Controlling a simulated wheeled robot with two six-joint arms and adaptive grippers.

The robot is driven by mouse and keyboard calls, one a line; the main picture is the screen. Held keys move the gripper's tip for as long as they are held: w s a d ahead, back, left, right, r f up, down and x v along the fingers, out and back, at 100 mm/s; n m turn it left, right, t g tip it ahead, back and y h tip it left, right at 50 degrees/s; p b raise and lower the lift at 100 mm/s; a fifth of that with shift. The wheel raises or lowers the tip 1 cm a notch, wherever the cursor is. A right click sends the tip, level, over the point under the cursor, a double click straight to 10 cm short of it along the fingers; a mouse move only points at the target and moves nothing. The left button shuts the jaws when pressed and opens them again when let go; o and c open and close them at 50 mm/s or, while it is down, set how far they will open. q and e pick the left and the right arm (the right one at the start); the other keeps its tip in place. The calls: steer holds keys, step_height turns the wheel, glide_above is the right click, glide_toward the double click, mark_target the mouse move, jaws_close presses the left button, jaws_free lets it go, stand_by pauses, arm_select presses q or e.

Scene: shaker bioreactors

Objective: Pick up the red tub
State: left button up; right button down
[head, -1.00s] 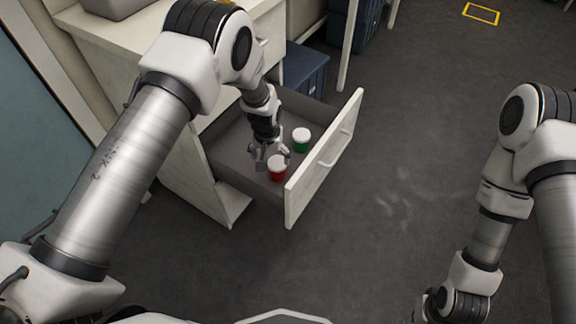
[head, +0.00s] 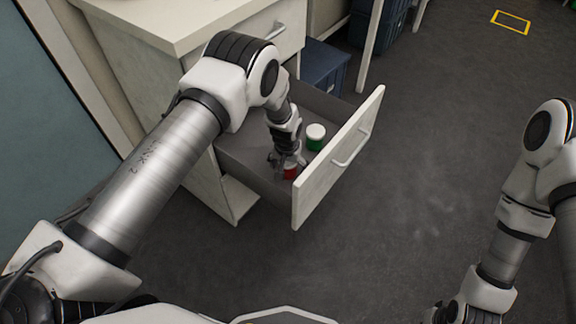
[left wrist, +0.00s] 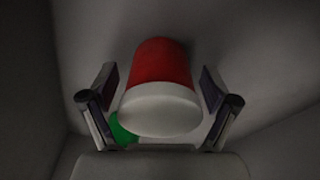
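The red tub (head: 291,173) has a white lid and stands in the open drawer (head: 244,160), partly hidden by my left gripper in the head view. My left gripper (head: 287,165) is down in the drawer at the tub. In the left wrist view the red tub (left wrist: 160,80) lies between the two open fingers of the left gripper (left wrist: 158,95), with a gap on each side. A green tub (head: 315,138) with a white lid stands just behind it in the drawer; part of it shows in the left wrist view (left wrist: 122,131).
The drawer's front panel (head: 337,160) with its handle stands close to the right of the tubs. The white cabinet (head: 200,100) rises behind on the left. A blue bin (head: 324,68) is beyond the drawer. The floor on the right is clear.

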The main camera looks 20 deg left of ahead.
arm_select(q)
steer(key=c, duration=1.1)
